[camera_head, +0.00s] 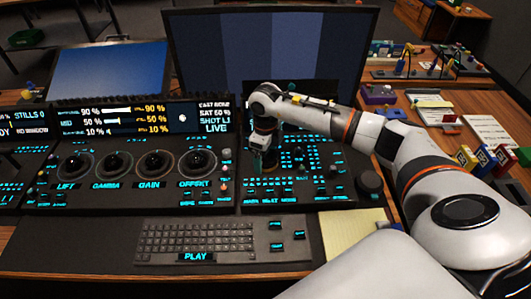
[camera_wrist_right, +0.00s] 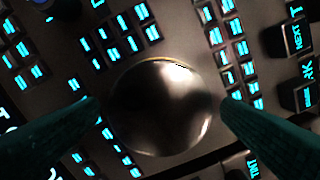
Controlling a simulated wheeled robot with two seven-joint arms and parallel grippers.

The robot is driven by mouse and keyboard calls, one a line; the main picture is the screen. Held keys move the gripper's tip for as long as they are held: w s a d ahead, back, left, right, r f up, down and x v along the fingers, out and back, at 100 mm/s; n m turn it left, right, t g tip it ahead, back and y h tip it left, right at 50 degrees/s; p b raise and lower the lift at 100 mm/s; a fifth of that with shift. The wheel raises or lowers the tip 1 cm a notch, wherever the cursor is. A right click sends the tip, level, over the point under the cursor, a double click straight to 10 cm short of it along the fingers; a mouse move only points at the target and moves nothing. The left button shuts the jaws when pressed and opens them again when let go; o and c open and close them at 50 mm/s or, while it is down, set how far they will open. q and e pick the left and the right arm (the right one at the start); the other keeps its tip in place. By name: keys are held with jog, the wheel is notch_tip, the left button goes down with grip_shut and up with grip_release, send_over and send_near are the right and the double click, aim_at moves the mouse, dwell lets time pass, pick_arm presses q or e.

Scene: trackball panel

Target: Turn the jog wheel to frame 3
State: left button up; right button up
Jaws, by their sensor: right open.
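A round, dark, shiny metal knob, seemingly the jog wheel (camera_wrist_right: 160,108), fills the middle of the right wrist view, with lit cyan keys around it. My right gripper (camera_head: 264,160) points down over the key section right of the four trackballs. In the wrist view its two dark green fingers (camera_wrist_right: 160,112) stand apart, one on each side of the knob. The gripper is open. I cannot tell whether the fingertips touch the knob. In the head view the gripper mostly hides it. No frame number can be read on the screens. My left gripper is not in view.
Trackballs (camera_head: 113,162) labelled LIFT, GAMMA, GAIN and OFFSET sit to the left. A black dial (camera_head: 369,182) stands at the panel's right end. A keyboard (camera_head: 218,238) lies in front, a large monitor (camera_head: 215,50) behind. A yellow notepad (camera_head: 347,232) lies at front right.

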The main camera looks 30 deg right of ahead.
notch_tip(320, 180, up, 12)
jog(key=b, duration=0.1)
dwell(0.4)
dwell(0.4)
